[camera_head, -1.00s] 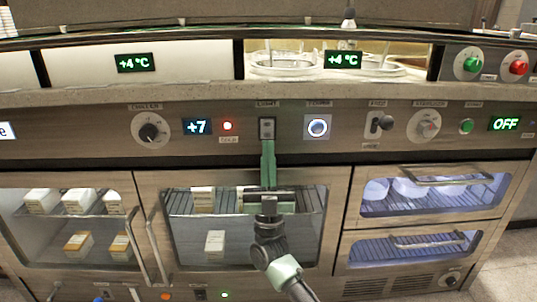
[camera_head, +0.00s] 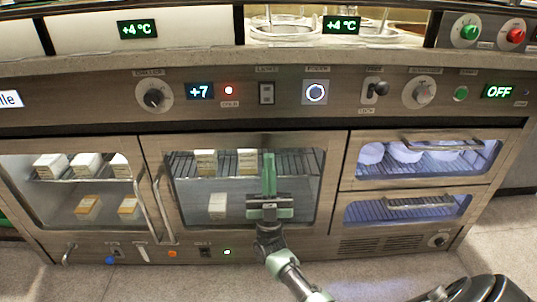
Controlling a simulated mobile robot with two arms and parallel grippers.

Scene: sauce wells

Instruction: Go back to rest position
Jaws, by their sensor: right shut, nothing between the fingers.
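My right gripper (camera_head: 268,160) is shut and empty, its green fingers together and pointing up. It is in front of the middle glass door (camera_head: 190,220), below the light rocker switch (camera_head: 266,93) and apart from it. My left gripper is not in view.
The control panel has a chiller knob (camera_head: 153,97), a +7 display (camera_head: 199,91), a round lit button (camera_head: 316,92) and a lever (camera_head: 375,89). Door handles (camera_head: 163,205) and drawer handles (camera_head: 440,147) stick out. Floor (camera_head: 180,284) shows clear in front.

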